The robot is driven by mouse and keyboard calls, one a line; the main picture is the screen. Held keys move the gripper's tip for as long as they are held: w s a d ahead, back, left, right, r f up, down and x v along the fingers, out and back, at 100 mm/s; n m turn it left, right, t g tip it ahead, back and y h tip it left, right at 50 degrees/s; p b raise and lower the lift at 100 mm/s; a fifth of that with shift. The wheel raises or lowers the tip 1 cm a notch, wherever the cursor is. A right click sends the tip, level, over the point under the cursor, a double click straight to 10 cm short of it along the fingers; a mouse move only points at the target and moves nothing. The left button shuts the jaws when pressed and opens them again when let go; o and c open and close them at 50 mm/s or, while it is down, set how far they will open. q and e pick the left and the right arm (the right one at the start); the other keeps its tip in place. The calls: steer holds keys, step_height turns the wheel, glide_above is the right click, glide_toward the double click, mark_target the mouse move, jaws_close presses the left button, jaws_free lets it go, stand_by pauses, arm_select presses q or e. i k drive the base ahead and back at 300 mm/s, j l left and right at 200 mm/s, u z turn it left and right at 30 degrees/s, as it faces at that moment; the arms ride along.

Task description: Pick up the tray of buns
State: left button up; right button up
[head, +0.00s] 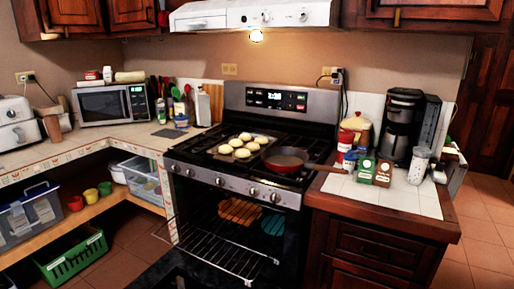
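A dark flat tray (222,155) lies on the left part of the stove top. Several round pale buns (241,153) sit on it. Its right side is close to a red pan; I cannot tell whether they touch. Neither of my grippers shows in the head view.
The red pan (285,158) stands on the stove, its handle reaching right over the tiled counter (400,193). The oven door is open, with a rack (222,262) pulled out low in front. A coffee maker (403,125), small boxes and a shaker stand right. A microwave (112,105) stands left.

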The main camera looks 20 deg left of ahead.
mark_target(243, 148)
steer(key=i+l+u, duration=0.1)
steer(key=i+l, duration=0.3)
steer(key=i+l+u, duration=0.1)
steer(key=i+l, duration=0.25)
steer(key=l, duration=0.3)
